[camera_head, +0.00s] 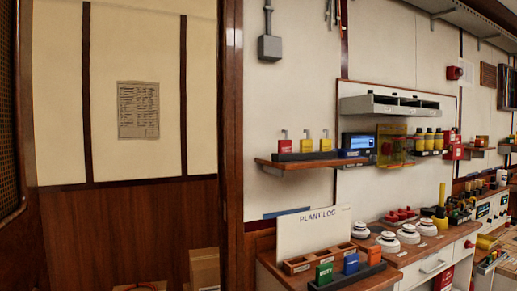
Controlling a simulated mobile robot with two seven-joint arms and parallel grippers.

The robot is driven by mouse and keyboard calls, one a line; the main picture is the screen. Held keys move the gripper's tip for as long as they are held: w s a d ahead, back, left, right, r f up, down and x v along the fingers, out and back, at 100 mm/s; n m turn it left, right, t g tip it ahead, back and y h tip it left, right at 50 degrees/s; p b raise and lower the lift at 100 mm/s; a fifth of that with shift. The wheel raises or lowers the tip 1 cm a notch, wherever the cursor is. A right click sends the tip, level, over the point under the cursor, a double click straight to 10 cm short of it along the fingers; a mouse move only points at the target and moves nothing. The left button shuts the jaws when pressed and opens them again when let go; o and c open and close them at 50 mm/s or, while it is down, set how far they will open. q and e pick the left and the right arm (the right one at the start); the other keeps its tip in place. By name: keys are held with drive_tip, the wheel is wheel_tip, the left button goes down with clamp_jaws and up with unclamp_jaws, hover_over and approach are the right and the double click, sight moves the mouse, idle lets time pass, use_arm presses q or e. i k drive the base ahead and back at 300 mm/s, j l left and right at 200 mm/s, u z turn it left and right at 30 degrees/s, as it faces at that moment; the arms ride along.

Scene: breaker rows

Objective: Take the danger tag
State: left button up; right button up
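I cannot tell for sure which thing is the danger tag, as labels are too small to read. A small red item (285,146) with a hook on top stands in a dark holder at the left end of the wall shelf (300,164). Beside it are two yellow hooked items, a nearer one (307,146) and a farther one (326,145). Neither of my grippers is in view.
A white "PLANT LOG" board (313,232) stands behind a divided wooden tray (299,265) on the desk. White round devices (388,242) stand to the right. A wooden post (231,130) divides the view. Cardboard boxes (205,266) sit low at its left.

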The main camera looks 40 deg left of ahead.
sight(284, 146)
drive_tip(key=i+j+u, duration=0.25)
drive_tip(key=i, duration=0.2)
drive_tip(key=i+j+u, duration=0.1)
drive_tip(key=i+u, duration=0.15)
drive_tip(key=i, duration=0.25)
